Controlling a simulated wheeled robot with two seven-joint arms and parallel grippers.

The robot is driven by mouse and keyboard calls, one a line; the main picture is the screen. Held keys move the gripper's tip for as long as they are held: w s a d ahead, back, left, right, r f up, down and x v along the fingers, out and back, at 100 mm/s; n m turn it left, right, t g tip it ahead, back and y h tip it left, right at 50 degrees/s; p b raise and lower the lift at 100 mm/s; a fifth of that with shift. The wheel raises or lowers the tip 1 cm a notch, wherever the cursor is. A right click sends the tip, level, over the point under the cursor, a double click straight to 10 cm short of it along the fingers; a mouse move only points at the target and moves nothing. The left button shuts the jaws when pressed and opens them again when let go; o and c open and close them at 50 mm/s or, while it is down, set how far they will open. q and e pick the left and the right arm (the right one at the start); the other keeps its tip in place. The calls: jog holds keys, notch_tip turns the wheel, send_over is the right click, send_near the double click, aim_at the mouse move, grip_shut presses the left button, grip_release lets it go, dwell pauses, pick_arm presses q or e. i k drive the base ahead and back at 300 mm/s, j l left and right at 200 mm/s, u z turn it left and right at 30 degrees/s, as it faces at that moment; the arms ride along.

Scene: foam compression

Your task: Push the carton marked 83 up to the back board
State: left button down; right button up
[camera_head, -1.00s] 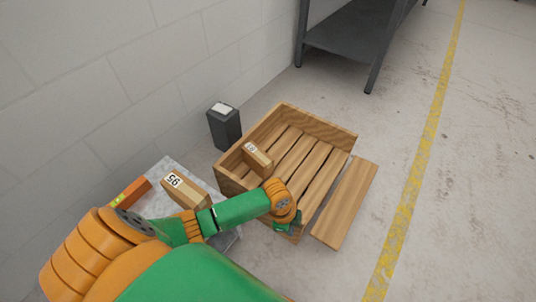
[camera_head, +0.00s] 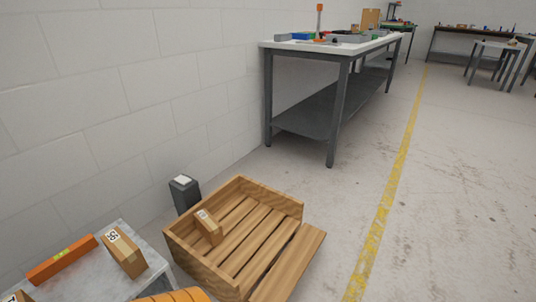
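A small brown carton (camera_head: 209,227) with a white label stands inside the wooden crate (camera_head: 271,198), close to its left wall. Its number is too small to read, and I cannot tell whether it touches the wall. The crate has raised boards at the left, far and near sides; I cannot tell which is the back board. Another carton (camera_head: 126,256), with a label that looks like 95, stands on a grey table (camera_head: 85,278). Part of a further carton (camera_head: 14,298) shows at the bottom left corner; its number is unreadable. Neither gripper shows.
A loose-looking plank (camera_head: 292,262) lies along the crate's right side. A dark bin-like box (camera_head: 184,195) stands behind the crate by the wall. An orange bar (camera_head: 62,260) lies on the table. A workbench (camera_head: 335,50) stands beyond. The floor right of the plank is clear.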

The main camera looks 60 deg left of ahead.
aim_at(212, 230)
jog(key=i+l+u, duration=0.1)
jog(key=i+l, duration=0.2)
jog(key=i, duration=0.25)
jog(key=i+l, duration=0.35)
jog(key=i, duration=0.2)
jog(key=i+j+u, duration=0.2)
jog(key=i+u, duration=0.65)
jog(key=i, duration=0.2)
jog(key=i+l+u, duration=0.1)
jog(key=i+u, duration=0.3)
jog(key=i, duration=0.15)
jog(key=i+l+u, duration=0.3)
jog(key=i+u, duration=0.15)
jog(key=i+j+u, duration=0.25)
jog(key=u, duration=0.25)
jog(key=i+j+u, duration=0.15)
jog(key=i+u, duration=0.6)
jog(key=u, duration=0.25)
jog(key=i+l+u, duration=0.1)
jog(key=i+u, duration=0.2)
jog(key=u, duration=0.2)
jog(key=i+l+u, duration=0.3)
jog(key=u, duration=0.2)
jog(key=i+l+u, duration=0.25)
jog(key=l+u, duration=0.25)
jog(key=i+j, duration=0.05)
jog(key=j, duration=0.1)
